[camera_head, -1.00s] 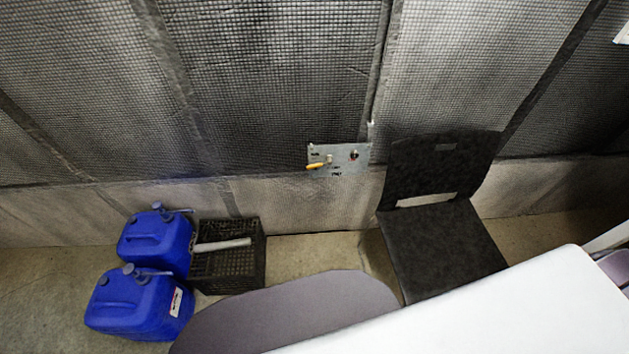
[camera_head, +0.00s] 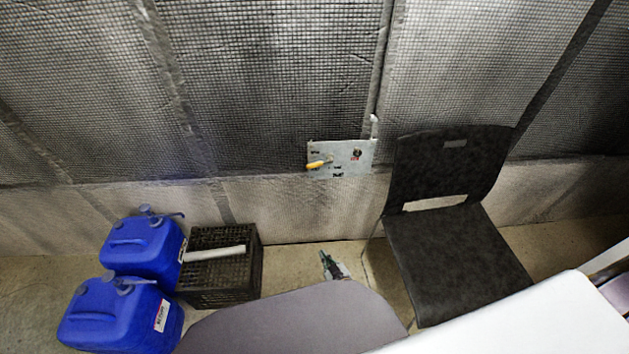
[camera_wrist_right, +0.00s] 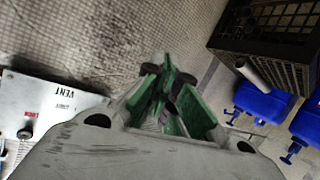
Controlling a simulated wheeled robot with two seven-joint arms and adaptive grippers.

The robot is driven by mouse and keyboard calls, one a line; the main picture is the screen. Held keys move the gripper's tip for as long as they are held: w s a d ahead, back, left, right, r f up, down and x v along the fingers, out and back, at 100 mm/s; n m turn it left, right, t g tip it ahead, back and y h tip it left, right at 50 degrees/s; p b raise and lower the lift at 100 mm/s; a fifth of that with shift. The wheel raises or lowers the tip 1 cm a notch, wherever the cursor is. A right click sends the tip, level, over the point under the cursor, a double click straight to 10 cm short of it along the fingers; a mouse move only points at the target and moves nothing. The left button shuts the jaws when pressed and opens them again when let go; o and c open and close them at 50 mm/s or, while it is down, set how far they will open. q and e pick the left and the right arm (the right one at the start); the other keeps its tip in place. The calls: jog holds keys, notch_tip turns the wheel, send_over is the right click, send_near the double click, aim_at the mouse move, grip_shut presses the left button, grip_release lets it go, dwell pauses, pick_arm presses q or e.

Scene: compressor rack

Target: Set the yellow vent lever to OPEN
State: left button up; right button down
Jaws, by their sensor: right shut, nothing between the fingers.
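The yellow vent lever (camera_head: 317,164) is on a small grey panel (camera_head: 342,149) on the mesh-covered wall in the head view. Its handle points left and slightly down; the labels around it are too small to read there. The panel also shows at the left edge of the right wrist view (camera_wrist_right: 52,98), with the word VENT and a dark knob (camera_wrist_right: 24,133), but the lever is not visible there. My right gripper (camera_head: 328,255) is shut and empty, below the panel and apart from it. Its green and black fingers (camera_wrist_right: 163,75) show in the wrist view. My left gripper is out of view.
A black chair (camera_head: 455,250) stands right of the panel. A black crate (camera_head: 222,280) with a pale bar and two blue jerrycans (camera_head: 140,250) (camera_head: 115,318) stand at the left. A grey rounded surface (camera_head: 300,320) and a white surface (camera_head: 540,320) fill the front.

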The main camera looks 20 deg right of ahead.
aim_at(319, 164)
pick_arm(q)
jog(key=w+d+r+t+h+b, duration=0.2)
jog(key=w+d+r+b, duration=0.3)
jog(key=b, duration=1.3)
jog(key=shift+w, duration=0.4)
pick_arm(e)
jog(key=w+r+t+h, duration=0.1)
jog(key=w+r+t, duration=0.4)
jog(key=r, duration=0.3)
jog(key=w+d+r+m+t+h, duration=0.1)
jog(key=w+r+t, duration=0.4)
jog(key=r, duration=0.3)
jog(key=shift+d+r+t+h, duration=0.25)
jog(key=shift+t+h, duration=0.15)
jog(key=shift+t, duration=0.1)
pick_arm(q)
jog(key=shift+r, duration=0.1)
